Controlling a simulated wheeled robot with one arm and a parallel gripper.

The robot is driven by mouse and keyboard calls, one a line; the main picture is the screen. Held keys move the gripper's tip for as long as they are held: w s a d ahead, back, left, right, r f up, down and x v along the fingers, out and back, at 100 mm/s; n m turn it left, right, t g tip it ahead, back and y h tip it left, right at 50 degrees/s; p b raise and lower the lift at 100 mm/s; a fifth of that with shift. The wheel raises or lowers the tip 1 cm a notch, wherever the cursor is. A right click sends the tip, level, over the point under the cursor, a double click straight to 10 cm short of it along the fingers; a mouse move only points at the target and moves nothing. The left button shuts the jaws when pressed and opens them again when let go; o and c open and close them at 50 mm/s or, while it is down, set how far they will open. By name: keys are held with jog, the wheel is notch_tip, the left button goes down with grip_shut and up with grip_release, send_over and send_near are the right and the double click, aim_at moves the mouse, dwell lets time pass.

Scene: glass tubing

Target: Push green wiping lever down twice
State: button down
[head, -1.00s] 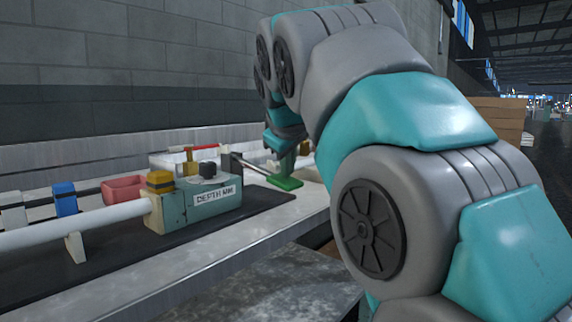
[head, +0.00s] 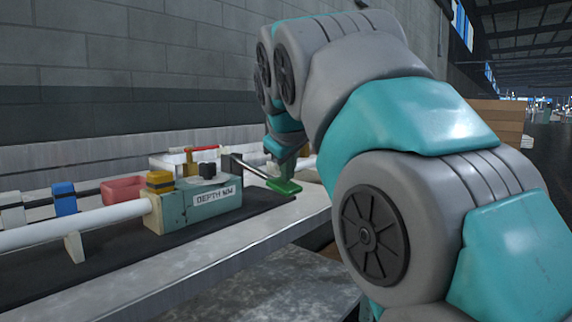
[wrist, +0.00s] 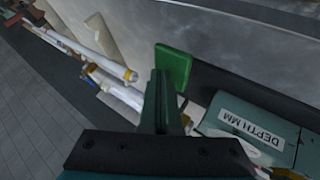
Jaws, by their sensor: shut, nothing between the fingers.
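The green lever pad (head: 284,187) sits at the end of a metal arm (head: 250,168) that slopes down to the right from the teal box marked DEPTH MM (head: 200,205). My gripper (head: 287,174) points down at the pad from above, its tip at or just over the pad's far part. In the wrist view, the closed fingers (wrist: 161,78) overlap the near left part of the green pad (wrist: 178,66). The fingers are together with nothing between them. Whether they touch the pad is not clear.
A white tube (head: 75,228) runs left from the box on a support. A red bin (head: 124,188) and a blue block (head: 64,198) stand left of the box. The pale bench edge (head: 235,243) lies in front. A block wall stands behind.

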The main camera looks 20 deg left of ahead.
jog(key=shift+r, duration=0.1)
dwell(0.3)
jog(key=shift+r+p, duration=2.45)
jog(key=shift+r, duration=0.15)
jog(key=shift+r+p, duration=1.45)
jog(key=shift+r, duration=1)
